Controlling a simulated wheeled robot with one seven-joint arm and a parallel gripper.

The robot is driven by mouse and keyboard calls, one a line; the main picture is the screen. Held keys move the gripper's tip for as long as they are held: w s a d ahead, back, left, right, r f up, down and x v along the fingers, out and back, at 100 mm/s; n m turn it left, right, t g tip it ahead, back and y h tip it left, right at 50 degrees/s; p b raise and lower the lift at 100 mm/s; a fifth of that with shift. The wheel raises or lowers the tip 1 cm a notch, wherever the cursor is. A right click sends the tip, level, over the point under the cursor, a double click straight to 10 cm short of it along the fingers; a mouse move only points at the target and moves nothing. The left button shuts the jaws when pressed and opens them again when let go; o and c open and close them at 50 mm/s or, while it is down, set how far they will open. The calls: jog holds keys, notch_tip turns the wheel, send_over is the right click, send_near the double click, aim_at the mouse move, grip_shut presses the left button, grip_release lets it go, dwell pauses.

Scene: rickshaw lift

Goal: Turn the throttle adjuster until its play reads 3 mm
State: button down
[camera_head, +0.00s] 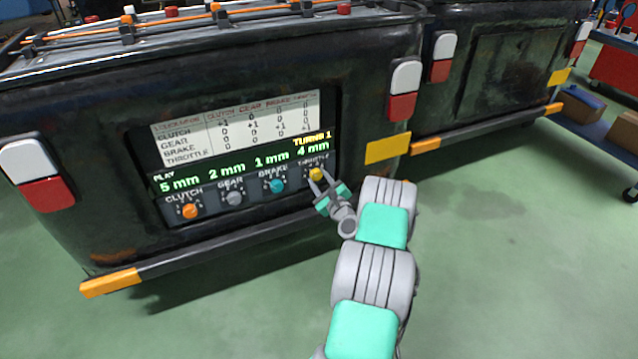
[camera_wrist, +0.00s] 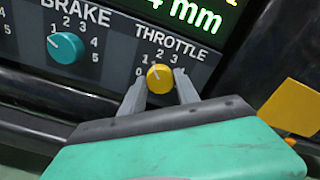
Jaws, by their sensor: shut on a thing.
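The throttle adjuster is a yellow knob (camera_head: 316,174) at the right end of a row of knobs on the dark panel. The green display (camera_head: 313,146) above it reads 4 mm, with "TURNS 1" over that. In the wrist view the yellow knob (camera_wrist: 160,78) sits under the word THROTTLE, with a dial of small numbers around it. My gripper (camera_head: 323,187) reaches it from the lower right. In the wrist view my gripper (camera_wrist: 160,88) has a grey finger on each side of the yellow knob and is shut on it.
To the left are an orange clutch knob (camera_head: 190,211), a grey gear knob (camera_head: 235,198) and a teal brake knob (camera_head: 278,185), reading 5, 2 and 1 mm. A white table chart (camera_head: 240,130) hangs above. A dark bumper bar (camera_head: 230,240) runs below the panel.

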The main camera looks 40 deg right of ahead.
jog(key=n+b, duration=0.1)
jog(key=n, duration=0.1)
jog(key=n+b, duration=0.2)
jog(key=n, duration=0.1)
jog(key=shift+f+n, duration=0.2)
jog(key=shift+n, duration=0.1)
jog(key=n+b, duration=0.3)
jog(key=n, duration=0.2)
jog(key=shift+r, duration=0.1)
jog(key=shift+n, duration=0.3)
jog(key=c, duration=0.9)
grip_release()
jog(key=p+v, duration=0.1)
jog(key=v, duration=0.6)
jog(key=shift+s+a+p, duration=0.2)
jog(key=shift+s+p, duration=0.15)
